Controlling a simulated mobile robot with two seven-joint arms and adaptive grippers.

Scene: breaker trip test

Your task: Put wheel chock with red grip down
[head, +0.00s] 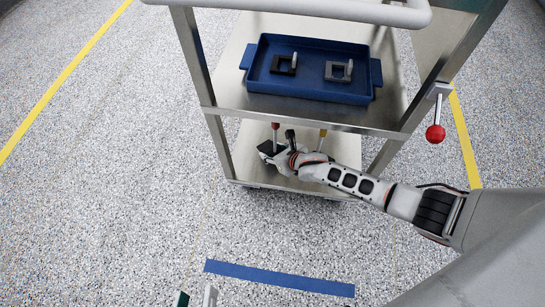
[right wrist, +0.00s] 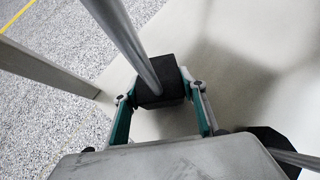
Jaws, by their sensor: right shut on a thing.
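The wheel chock with red grip shows its red knob (head: 275,126) just above the lower shelf (head: 250,135) of a metal cart in the head view. In the right wrist view its black block (right wrist: 158,87) and metal rod (right wrist: 122,40) sit between my right gripper's two fingers (right wrist: 163,100), which are shut on the block. The block is at or close above the shelf; I cannot tell if it touches. The rod leans in this view, and the knob is out of it. My left gripper (head: 196,299) shows only its fingertips at the bottom edge, apart and empty.
A yellow-topped rod (head: 322,134) stands behind my right arm on the lower shelf; a black block (right wrist: 262,138) shows partly at lower right. A blue tray (head: 310,95) with two small pieces is on the upper shelf. Cart posts (head: 222,145) flank the lower shelf.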

